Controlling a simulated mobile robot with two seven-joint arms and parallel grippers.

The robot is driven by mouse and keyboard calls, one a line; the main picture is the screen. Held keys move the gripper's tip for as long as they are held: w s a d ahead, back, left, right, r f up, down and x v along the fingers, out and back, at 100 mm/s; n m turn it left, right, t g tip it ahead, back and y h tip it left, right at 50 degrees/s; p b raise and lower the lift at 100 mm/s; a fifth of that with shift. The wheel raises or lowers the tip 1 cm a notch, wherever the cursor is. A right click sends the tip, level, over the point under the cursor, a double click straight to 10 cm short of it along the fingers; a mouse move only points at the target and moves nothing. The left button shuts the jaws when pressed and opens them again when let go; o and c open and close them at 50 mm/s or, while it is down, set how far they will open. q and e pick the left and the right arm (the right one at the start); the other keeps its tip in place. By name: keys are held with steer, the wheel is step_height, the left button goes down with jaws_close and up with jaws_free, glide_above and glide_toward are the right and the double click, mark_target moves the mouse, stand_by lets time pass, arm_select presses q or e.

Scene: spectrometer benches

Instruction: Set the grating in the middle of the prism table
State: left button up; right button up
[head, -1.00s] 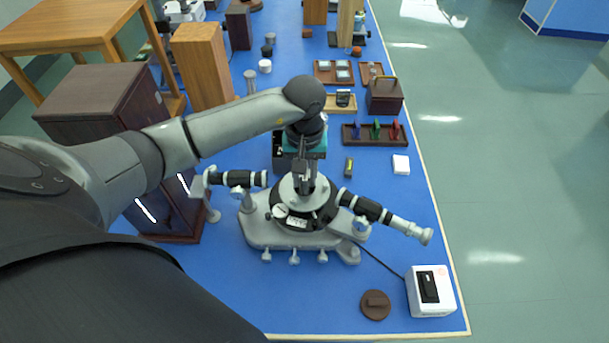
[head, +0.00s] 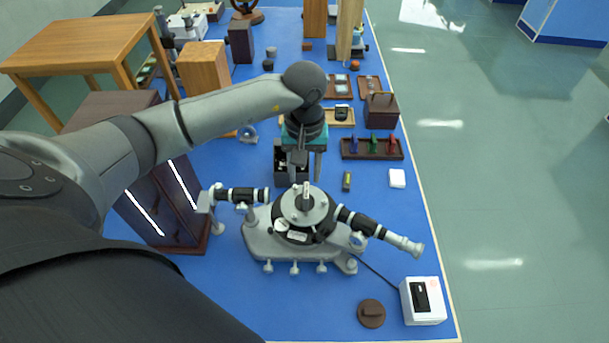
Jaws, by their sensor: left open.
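The spectrometer (head: 262,238) stands on the blue bench with its two black-and-silver tubes pointing left and lower right. Its round silver prism table (head: 290,206) is on top in the middle. A small, thin upright piece that looks like the grating (head: 306,192) stands near the middle of the prism table; its details are too small to tell. My left gripper (head: 305,172) is open, just beyond the prism table and above it. It appears apart from the upright piece. My right gripper is not in view.
A black open box (head: 279,165) stands behind the spectrometer. A rack with coloured pieces (head: 402,154) and a white block (head: 397,178) lie to the right. A white box (head: 424,301) with a cable and a brown disc (head: 371,313) are in front. A dark cabinet (head: 150,215) stands left.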

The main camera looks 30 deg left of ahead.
mark_target(305, 191)
arm_select(q)
step_height(305, 191, up, 4)
steer(key=shift+r+p, duration=0.1)
steer(key=shift+p, duration=0.7)
